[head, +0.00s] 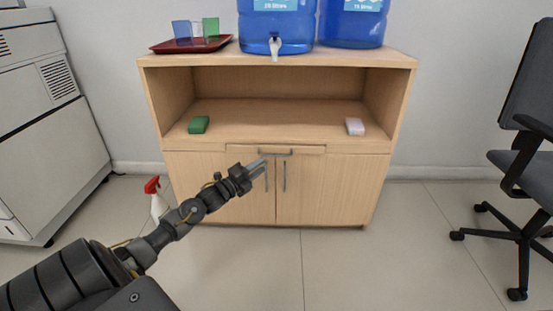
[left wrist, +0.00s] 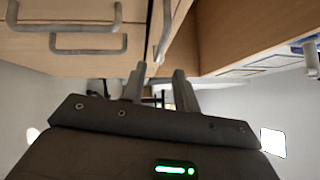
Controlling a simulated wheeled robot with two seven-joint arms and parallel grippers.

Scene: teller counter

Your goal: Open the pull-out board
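The pull-out board (head: 240,148) is a thin light-wood strip under the cabinet's open shelf, above the two doors. It looks about flush with the front. Its grey bar handle (head: 280,153) is at its middle. In the left wrist view a grey bar (left wrist: 164,32), apparently this handle, stands beyond and between the fingertips. My left gripper (head: 260,167) is at the cabinet front, just below and left of the handle in the head view. Its two fingers (left wrist: 160,72) are apart with nothing visible held between them. Contact with the handle cannot be told. My right gripper is not in view.
The cabinet (head: 330,190) has two vertical door handles (head: 284,177) close below the board. A green block (head: 199,124) and a pale pink-white block (head: 355,126) lie on the shelf. A spray bottle (head: 157,200) stands at left, an office chair (head: 520,190) at right.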

